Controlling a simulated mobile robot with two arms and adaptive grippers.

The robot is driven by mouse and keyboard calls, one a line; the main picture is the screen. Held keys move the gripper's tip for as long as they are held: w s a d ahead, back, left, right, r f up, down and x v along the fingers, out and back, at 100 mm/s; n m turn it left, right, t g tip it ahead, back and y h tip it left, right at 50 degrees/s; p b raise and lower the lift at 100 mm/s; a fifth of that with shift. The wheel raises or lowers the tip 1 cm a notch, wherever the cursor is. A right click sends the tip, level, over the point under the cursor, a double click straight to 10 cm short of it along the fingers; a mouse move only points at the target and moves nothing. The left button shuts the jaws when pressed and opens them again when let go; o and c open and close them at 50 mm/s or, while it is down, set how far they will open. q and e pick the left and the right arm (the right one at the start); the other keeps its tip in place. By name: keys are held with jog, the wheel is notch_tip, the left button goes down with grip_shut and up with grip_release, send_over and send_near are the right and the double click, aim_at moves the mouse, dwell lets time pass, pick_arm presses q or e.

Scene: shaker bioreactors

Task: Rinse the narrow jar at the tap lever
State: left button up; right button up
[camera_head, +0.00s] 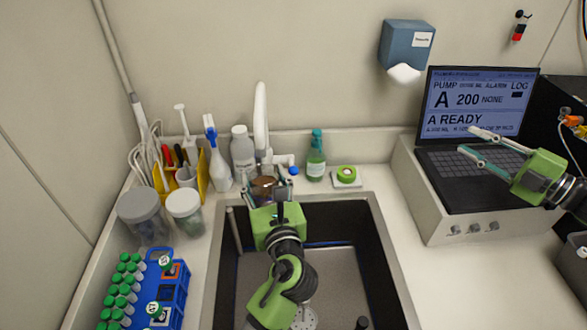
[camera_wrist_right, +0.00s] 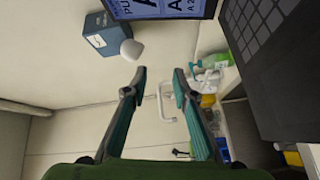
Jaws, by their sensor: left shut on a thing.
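The white tap (camera_head: 261,115) rises behind the sink, and its lever (camera_head: 283,159) sticks out to the right near a small blue part. My left gripper (camera_head: 268,190) is over the back of the sink, shut on a brown jar (camera_head: 263,184) just below the tap; I take this to be the narrow jar. The gripper hides much of the jar, and I cannot tell whether water runs. My right gripper (camera_head: 475,143) is open and empty above the laptop keyboard. Its spread fingers also show in the right wrist view (camera_wrist_right: 160,72), with the tap (camera_wrist_right: 166,102) beyond.
Two lidded tubs (camera_head: 185,214) and a blue tube rack (camera_head: 178,292) are at left. The laptop (camera_head: 480,105) is at right.

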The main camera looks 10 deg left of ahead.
jog(key=w+a+r+n+y, duration=0.1)
jog(key=w+a+n, duration=0.15)
jog(key=a, duration=0.75)
jog(key=m, duration=0.8)
send_near(293, 169)
jog(key=w+d+f, duration=0.1)
jog(key=w+f, duration=0.1)
jog(key=shift+g, duration=0.3)
jog(key=x, duration=1.1)
jog(key=shift+a+f, duration=0.1)
jog(key=shift+a, duration=0.1)
jog(key=shift+w, duration=0.1)
grip_shut()
